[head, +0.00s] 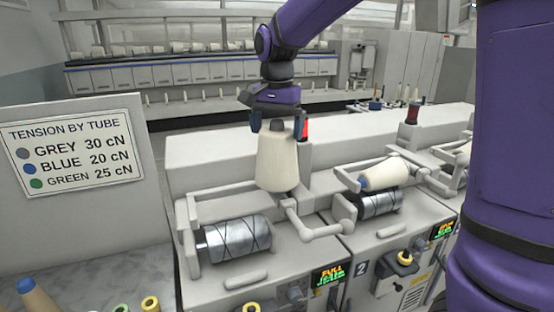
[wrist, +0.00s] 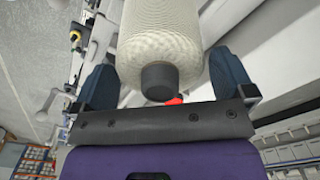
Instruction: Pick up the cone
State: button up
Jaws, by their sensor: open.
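A cream yarn cone (head: 277,162) stands roughly upright above the metal drum of the nearest winding unit, its narrow end up. The wrist view shows the cone (wrist: 160,38) with a dark grey tube end (wrist: 160,82) facing my gripper. My gripper (head: 279,125) is open over the cone's top, with one dark blue finger on each side. In the wrist view, my gripper's fingers (wrist: 164,78) flank the tube end, with gaps visible on both sides. The head view hides the tube's top behind my gripper.
A second cream cone (head: 386,175) with a blue tube end lies on the neighbouring unit. The nearest drum (head: 236,240) is bare. A cradle arm (head: 312,225) is beside the cone. A tension sign (head: 75,148) stands left. A blue-tipped tube (head: 38,300) is at lower left.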

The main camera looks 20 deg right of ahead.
jog(key=shift+f, duration=0.65)
jog(key=c, duration=1.2)
jog(key=shift+o, duration=0.2)
jog(key=shift+r, duration=0.15)
notch_tip(320, 180, up, 12)
jog(key=shift+f, duration=0.2)
